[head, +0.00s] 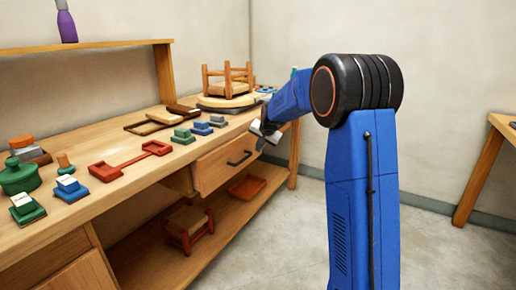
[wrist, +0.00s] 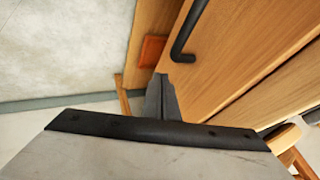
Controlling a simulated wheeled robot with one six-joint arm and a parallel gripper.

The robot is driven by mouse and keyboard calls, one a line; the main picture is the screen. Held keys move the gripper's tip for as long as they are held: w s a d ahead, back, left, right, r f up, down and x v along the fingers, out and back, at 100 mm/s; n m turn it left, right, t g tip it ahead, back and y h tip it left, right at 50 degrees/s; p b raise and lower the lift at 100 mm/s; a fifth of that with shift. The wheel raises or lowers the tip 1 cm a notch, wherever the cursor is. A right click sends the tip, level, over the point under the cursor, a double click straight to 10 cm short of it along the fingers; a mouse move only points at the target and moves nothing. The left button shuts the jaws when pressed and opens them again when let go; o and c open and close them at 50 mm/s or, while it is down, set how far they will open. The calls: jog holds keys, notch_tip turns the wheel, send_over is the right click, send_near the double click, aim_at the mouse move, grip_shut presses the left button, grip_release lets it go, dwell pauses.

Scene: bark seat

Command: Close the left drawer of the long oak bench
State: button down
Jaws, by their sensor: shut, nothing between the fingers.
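The long oak bench (head: 120,200) runs along the wall on the left in the head view. A drawer front (head: 213,170) with a black bar handle (head: 240,158) sits under its top, near the far end. Another plain wooden front (head: 78,279) shows at the lower left, cut off by the frame. My gripper (head: 264,135) is beside the handled drawer's far right end. In the wrist view, my gripper's fingers (wrist: 161,88) are together and empty, close to the drawer front (wrist: 235,50) and below its handle (wrist: 188,35).
Red parts (head: 130,160), small coloured blocks, a green pot (head: 19,178) and a small wooden stool (head: 228,82) stand on the bench top. The lower shelf holds a red tray (head: 247,187) and another stool (head: 188,224). Floor (head: 290,240) in front is clear.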

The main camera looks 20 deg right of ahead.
jog(key=v, duration=1)
jog(key=s+d+f+m+y, duration=0.2)
jog(key=s+m+y, duration=0.15)
jog(key=m, duration=0.65)
jog(key=s+d+f+m+y, duration=0.25)
jog(key=s+m, duration=0.25)
jog(key=m, duration=0.4)
jog(key=w+a+f, duration=0.4)
jog(key=w+a, duration=0.3)
jog(key=w, duration=0.2)
jog(key=shift+a+f+t, duration=0.25)
jog(key=shift+a+t, duration=0.05)
jog(key=shift+a, duration=0.1)
